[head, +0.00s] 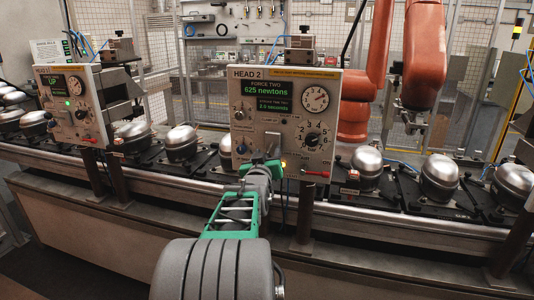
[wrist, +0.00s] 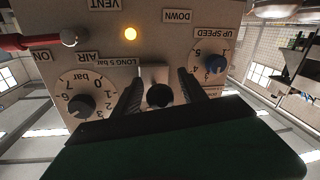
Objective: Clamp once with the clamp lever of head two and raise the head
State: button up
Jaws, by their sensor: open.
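The head two panel (head: 285,120) stands centre in the head view. Its display (head: 268,94) reads "FORCE TWO 625 newtons" and a second line of 2.0 seconds. My gripper (head: 266,163) is at the panel's lower edge. In the wrist view the panel (wrist: 105,55) appears upside down. My gripper (wrist: 160,92) is open, with one dark finger on each side of a black round knob (wrist: 160,96) on a pale plate. I cannot tell whether the fingers touch it, and the knob's own label is not readable. A yellow lamp (wrist: 130,33) is lit near "DOWN".
A red-handled air valve (wrist: 30,42) sits close by, with a pressure knob (wrist: 82,103) and a blue speed knob (wrist: 217,64). The head one panel (head: 75,105) stands left. Steel compressors (head: 366,165) line the conveyor (head: 370,219). An orange robot arm (head: 423,60) stands behind.

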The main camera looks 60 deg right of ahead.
grip_shut()
dwell(0.5)
dwell(0.9)
